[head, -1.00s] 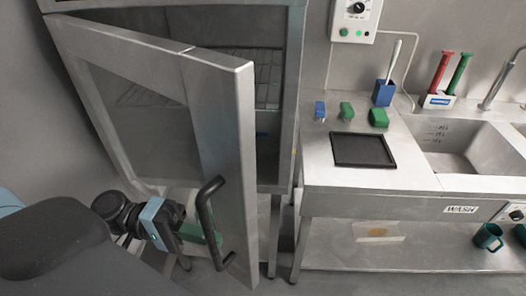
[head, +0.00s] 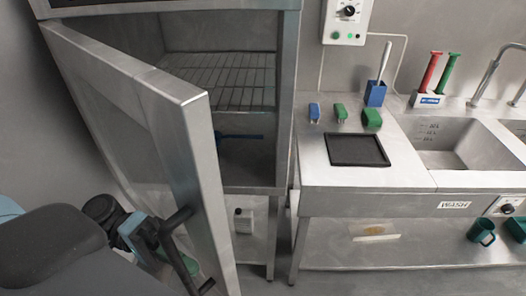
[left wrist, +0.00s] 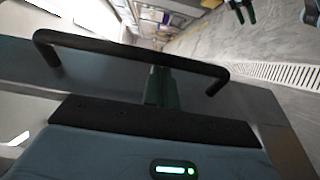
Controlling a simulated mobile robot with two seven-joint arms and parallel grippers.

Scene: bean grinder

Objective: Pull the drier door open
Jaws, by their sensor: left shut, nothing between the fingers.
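The drier door (head: 160,130) is a grey metal door with a window, hinged at the left of the steel drier cabinet (head: 285,110). It stands well open, and wire racks (head: 225,80) show inside. Its black bar handle (head: 182,262) is on the door's outer face near the free edge. My left gripper (head: 150,238) is at the handle on the outer side of the door. In the left wrist view the handle (left wrist: 130,52) spans across, and the green-grey fingers (left wrist: 161,88) are closed together, reaching to the bar. Nothing shows between them. My right gripper is out of view.
A steel counter (head: 400,160) with a black mat (head: 357,150) and a sink (head: 450,145) stands right of the drier. A green mug (head: 481,233) is on its lower shelf. A wall is close at the left.

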